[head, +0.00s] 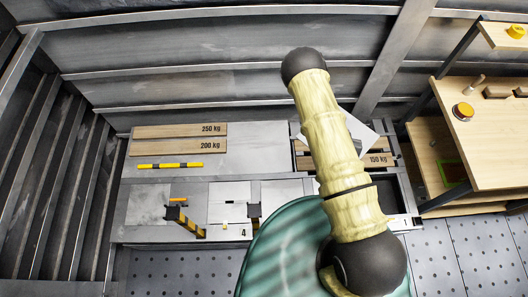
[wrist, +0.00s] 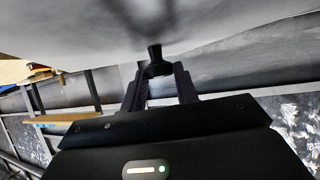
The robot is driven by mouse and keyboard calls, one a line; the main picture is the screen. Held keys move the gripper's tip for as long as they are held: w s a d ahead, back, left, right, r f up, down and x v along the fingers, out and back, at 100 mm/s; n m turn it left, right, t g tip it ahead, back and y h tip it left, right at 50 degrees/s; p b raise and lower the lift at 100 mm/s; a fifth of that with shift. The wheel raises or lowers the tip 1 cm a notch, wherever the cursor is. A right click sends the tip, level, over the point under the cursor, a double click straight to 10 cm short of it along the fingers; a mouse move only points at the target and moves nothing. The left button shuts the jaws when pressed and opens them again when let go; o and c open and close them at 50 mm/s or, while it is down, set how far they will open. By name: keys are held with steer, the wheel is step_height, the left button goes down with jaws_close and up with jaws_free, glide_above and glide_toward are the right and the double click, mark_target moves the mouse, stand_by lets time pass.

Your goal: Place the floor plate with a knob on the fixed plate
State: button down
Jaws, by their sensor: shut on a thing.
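In the wrist view, my gripper (wrist: 158,72) is shut on a dark knob (wrist: 154,52). The knob is on a pale grey floor plate (wrist: 75,28) that fills the top of the view. In the head view, a pale corner of what looks like this plate (head: 358,130) shows beside my arm, over the right part of the bench. My arm hides the gripper and most of the plate there. Pale flat panels lie on the bench front at the left (head: 148,204) and middle (head: 230,192). I cannot tell which one is the fixed plate.
Planks marked 250 kg (head: 180,130), 200 kg (head: 180,146) and 150 kg (head: 377,162) lie on the grey bench (head: 255,145). A yellow-black bar (head: 170,165) and striped posts (head: 190,225) are at the left. A wooden table (head: 495,130) stands at the right. Ribbed metal walls surround the bench.

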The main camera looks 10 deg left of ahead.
steer(key=w+a+f+n+g+y+b, duration=0.1)
steer(key=w+a+f+n+y+b, duration=0.2)
steer(key=a+f+b, duration=0.6)
steer(key=w+a+f+n+g+y+b, duration=0.1)
steer(key=w+a+f+n+y+b, duration=0.2)
steer(key=f+b, duration=1.4)
steer(key=w+a+f+n+g+y+b, duration=0.2)
steer(key=w+a+f+b, duration=0.6)
steer(key=a+f+b, duration=0.6)
steer(key=a+n+y+b, duration=0.1)
steer(key=a+b, duration=0.2)
steer(key=b, duration=0.7)
steer(key=shift+n+b, duration=0.3)
steer(key=shift+b, duration=0.05)
step_height(320, 180, down, 6)
steer(key=shift+r+b, duration=0.25)
steer(key=shift+b, duration=0.7)
steer(key=shift+f, duration=0.4)
